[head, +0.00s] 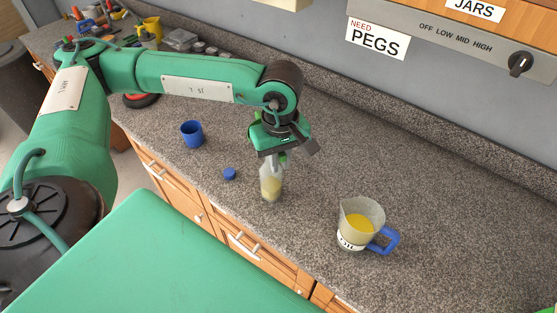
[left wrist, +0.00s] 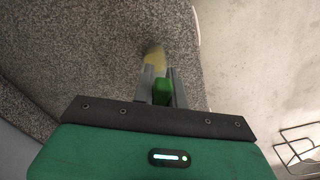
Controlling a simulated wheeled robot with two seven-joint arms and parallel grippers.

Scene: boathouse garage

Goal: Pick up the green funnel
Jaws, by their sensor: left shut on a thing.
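My left gripper (head: 274,160) points down over the counter, directly above a clear bottle (head: 271,186) with pale yellow liquid in it. The gripper is shut on the green funnel (head: 283,158), of which only a small part shows beside the fingers. In the left wrist view the green funnel (left wrist: 162,91) sits between the two fingertips (left wrist: 158,80), with the blurred yellowish bottle (left wrist: 154,55) beyond it. The fingers hide most of the funnel. I cannot tell whether its lower end is in the bottle's mouth or above it. My right gripper is not in view.
A blue cup (head: 191,134) and a blue cap (head: 230,174) stand left of the bottle. A measuring jug (head: 360,222) with yellow liquid and a blue handle stands to the right. A yellow jug (head: 152,27) and tools are at the far left. The counter's right side is clear.

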